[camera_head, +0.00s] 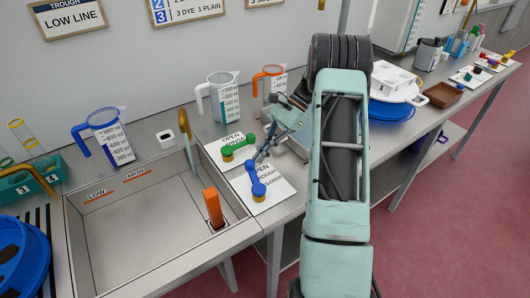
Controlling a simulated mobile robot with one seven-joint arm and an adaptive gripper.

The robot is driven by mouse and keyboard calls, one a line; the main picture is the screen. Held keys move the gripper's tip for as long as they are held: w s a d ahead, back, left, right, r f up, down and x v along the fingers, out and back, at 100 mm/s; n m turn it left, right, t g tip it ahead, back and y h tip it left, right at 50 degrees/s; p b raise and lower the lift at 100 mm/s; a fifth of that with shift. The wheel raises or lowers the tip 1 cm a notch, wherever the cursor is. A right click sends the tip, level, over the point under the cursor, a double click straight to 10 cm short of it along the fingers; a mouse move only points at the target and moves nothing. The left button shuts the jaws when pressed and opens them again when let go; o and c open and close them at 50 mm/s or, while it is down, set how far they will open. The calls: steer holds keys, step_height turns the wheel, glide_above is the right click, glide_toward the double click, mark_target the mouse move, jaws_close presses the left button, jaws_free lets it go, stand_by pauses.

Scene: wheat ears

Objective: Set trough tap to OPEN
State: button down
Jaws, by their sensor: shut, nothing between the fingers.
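The trough tap (257,186) has a blue lever on a yellowish base, on a white card (284,190) at the right of the trough. The lever's free end points away from me, up and slightly left, on the side of the card's OPEN word. The lettering is partly hidden. My gripper (259,157) is shut and empty, its tips close to the lever's free end. I cannot tell whether they touch it. My arm comes in from the right.
A green tap (239,150) on its own card stands just behind. The metal trough (140,235) with an orange upright piece (212,207) lies left. A blue jug (105,137), a white jug (220,97) and an orange-handled jug (270,84) stand along the back.

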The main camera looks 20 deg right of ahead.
mark_target(248, 160)
steer(key=shift+w+a+n+g, duration=0.3)
steer(key=shift+a+n+g, duration=0.3)
steer(key=shift+a+n, duration=0.15)
steer(key=shift+w+a, duration=0.2)
steer(key=shift+a, duration=0.6)
